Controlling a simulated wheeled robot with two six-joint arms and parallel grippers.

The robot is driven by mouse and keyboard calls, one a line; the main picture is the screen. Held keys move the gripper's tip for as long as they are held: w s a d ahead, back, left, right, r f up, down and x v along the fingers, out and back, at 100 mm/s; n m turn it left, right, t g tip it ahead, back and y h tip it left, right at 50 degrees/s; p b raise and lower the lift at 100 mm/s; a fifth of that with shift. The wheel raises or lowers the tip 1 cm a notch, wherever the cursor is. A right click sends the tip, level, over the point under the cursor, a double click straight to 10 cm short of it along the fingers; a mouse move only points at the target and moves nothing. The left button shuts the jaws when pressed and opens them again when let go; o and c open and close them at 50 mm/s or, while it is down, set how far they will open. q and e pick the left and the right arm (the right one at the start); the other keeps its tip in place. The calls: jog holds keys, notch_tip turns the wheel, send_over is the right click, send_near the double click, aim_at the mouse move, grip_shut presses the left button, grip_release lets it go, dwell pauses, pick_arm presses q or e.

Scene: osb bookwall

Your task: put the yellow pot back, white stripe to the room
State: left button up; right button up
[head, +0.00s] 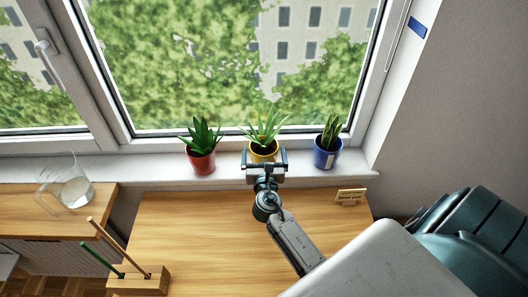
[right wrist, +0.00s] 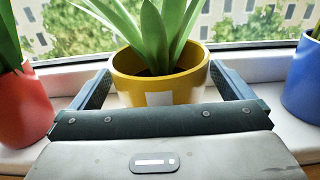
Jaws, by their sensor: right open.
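The yellow pot (head: 262,154) with a spiky green plant stands upright on the white windowsill (head: 160,165), between a red pot (head: 200,163) and a blue pot (head: 326,154). In the right wrist view the yellow pot (right wrist: 190,85) shows a white stripe (right wrist: 159,99) on its near side, facing my gripper and the room. My right gripper (head: 265,158) is open, with one finger on each side of the yellow pot. Whether the fingers touch it is unclear. The pot's lower part is hidden behind my gripper. My left gripper is not in view.
The window stands right behind the pots. The red pot (right wrist: 22,105) and blue pot (right wrist: 303,80) flank my gripper. Below the sill is a wooden tabletop (head: 190,225) with a small sign (head: 350,197) and a wooden block (head: 140,283) holding sticks. A glass jug (head: 70,185) stands at left.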

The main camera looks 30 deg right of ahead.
jog(key=b+v, duration=0.2)
jog(key=v, duration=0.9)
